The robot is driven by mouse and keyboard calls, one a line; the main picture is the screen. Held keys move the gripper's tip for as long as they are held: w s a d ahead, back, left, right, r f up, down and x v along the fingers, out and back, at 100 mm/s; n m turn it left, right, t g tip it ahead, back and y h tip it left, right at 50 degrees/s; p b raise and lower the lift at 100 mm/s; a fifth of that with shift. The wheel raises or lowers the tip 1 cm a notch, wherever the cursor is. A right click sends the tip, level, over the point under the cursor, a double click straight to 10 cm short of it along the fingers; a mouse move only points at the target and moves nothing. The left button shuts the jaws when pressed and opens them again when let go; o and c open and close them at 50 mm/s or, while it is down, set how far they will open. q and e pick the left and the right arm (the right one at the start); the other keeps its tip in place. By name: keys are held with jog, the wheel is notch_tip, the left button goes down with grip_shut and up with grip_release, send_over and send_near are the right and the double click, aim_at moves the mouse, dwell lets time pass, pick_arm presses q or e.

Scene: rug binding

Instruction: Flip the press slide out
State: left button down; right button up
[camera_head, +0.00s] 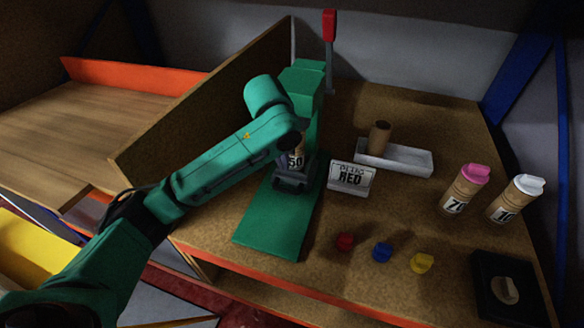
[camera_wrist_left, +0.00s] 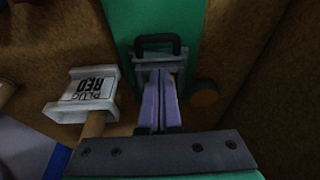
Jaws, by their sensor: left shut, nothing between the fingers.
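The green press (camera_head: 303,88) stands on the bench with its red-handled lever (camera_head: 329,27) upright behind it. Its green base plate (camera_head: 270,228) runs toward the front edge. The grey press slide (camera_head: 291,185) sits on the plate under the press head; in the left wrist view its dark loop handle (camera_wrist_left: 158,41) points away from my fingers. My left gripper (camera_wrist_left: 160,75) is shut and empty, its fingertips over or at the slide; I cannot tell whether they touch. In the head view my arm hides much of the press. My right gripper is out of view.
A RED sign (camera_head: 351,178) stands close right of the slide. Behind it is a white tray (camera_head: 410,161) with a brown cylinder. Red (camera_head: 345,241), blue (camera_head: 382,252) and yellow (camera_head: 421,263) plugs lie in front. Pink-capped (camera_head: 463,190) and white-capped (camera_head: 515,199) bottles stand right. A wooden panel (camera_head: 205,105) rises left.

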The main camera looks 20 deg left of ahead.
pick_arm(q)
jog(key=s, duration=0.2)
send_near(287, 182)
jog(key=shift+s+d+f, duration=0.15)
jog(key=shift+s+f, duration=0.05)
jog(key=shift+f, duration=0.4)
jog(key=shift+s+d+f, duration=0.15)
jog(key=shift+s+f, duration=0.05)
jog(key=shift+f, duration=0.4)
jog(key=x, duration=0.3)
jog(key=shift+w+f, duration=0.1)
jog(key=shift+f, duration=0.25)
jog(key=shift+w+f, duration=0.15)
jog(key=shift+f, duration=0.2)
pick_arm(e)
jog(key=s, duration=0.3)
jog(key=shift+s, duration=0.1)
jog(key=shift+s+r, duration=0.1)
